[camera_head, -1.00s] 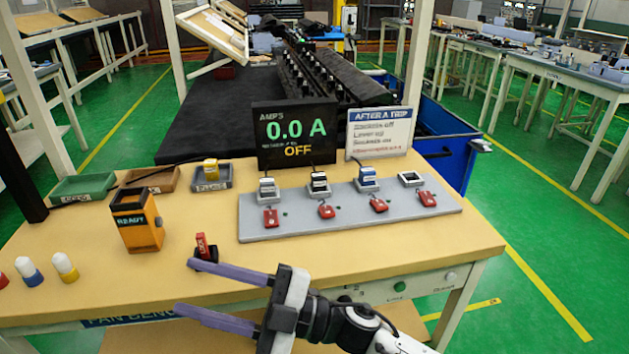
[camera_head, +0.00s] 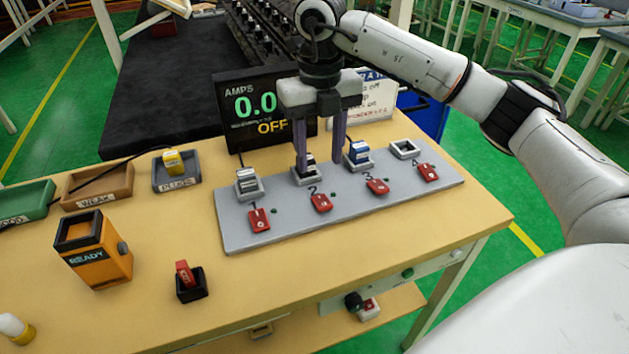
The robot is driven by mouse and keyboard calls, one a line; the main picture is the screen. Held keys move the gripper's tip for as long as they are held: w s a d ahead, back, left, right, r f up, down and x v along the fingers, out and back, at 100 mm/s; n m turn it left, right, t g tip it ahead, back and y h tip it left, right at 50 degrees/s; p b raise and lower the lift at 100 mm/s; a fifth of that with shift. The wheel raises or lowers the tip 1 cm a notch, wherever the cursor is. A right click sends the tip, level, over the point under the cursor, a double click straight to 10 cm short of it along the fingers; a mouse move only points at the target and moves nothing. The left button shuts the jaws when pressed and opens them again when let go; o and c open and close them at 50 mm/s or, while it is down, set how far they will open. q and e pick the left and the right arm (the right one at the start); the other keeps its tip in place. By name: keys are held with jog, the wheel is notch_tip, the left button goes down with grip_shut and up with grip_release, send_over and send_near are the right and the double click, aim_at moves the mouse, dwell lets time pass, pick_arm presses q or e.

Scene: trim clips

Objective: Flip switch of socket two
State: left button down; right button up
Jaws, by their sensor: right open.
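A grey socket strip (camera_head: 240,239) lies on the bench with four numbered sockets in a row. Each socket has a red switch in front of it. The switch of socket two (camera_head: 321,203) is red and sits in front of the number 2. Socket two (camera_head: 306,177) holds a dark plug, partly hidden by a finger. My right gripper (camera_head: 319,166) is open and points down behind the switch, its purple fingers around the area of socket two and beside socket three's blue plug (camera_head: 358,152). Whether it touches is unclear. My left gripper is not in view.
An amps display (camera_head: 253,106) reading OFF stands behind the strip, partly covered by my arm. An orange READY box (camera_head: 92,252), a small red lever in a black base (camera_head: 188,282) and trays (camera_head: 98,186) stand at left.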

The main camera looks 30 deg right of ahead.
aim_at(319, 196)
notch_tip(319, 196, down, 9)
jog(key=shift+a+r+p, duration=0.1)
jog(key=shift+r+p, duration=0.05)
jog(key=shift+p, duration=0.3)
